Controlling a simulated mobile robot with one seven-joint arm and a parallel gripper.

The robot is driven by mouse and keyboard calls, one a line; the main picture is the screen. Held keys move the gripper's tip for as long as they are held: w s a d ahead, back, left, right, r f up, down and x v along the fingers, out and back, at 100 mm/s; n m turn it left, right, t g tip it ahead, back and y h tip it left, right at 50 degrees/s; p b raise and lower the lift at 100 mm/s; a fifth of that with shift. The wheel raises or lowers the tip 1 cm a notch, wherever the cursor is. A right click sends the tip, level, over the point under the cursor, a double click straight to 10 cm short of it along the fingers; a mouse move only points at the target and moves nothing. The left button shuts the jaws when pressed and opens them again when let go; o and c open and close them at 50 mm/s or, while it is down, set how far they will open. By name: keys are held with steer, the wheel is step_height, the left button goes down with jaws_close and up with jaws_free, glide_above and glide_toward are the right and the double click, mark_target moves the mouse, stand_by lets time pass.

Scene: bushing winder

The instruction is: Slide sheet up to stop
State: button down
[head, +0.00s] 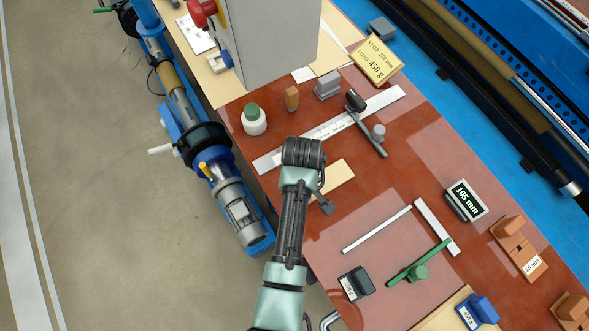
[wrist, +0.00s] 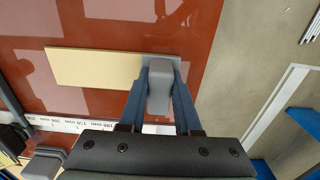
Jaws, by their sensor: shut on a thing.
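A cream rectangular sheet (wrist: 95,68) lies flat on the red-brown table, and it also shows in the head view (head: 338,180). My gripper (wrist: 160,85) is shut on a grey block (wrist: 160,92) at the sheet's right end in the wrist view. A flat grey plate shows beside the block at that end; I cannot tell whether it touches the sheet. In the head view, my wrist hides much of the grip.
A smaller white rule (head: 376,229) and green-handled bar (head: 420,262) lie to the right, with a 105 mm display (head: 466,200). A yellow sign (head: 378,62) reads STOP 250 mm, LOAD 450 g. A white bottle (head: 254,122) and grey block (head: 328,85) stand beyond the ruler.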

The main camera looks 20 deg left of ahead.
mark_target(330, 181)
steer(key=shift+w+d+b, duration=0.45)
steer(key=shift+w+d, duration=0.65)
steer(key=shift+w, duration=0.25)
steer(key=shift+w+d, duration=0.15)
steer(key=shift+w, duration=0.1)
steer(key=shift+w+d+b, duration=0.55)
steer(key=shift+w+d, duration=0.3)
steer(key=shift+w, duration=0.2)
steer(key=shift+w+d+b, duration=0.5)
steer(key=shift+w+d, duration=0.3)
steer(key=shift+w, duration=0.2)
steer(key=c, duration=0.5)
jaws_free()
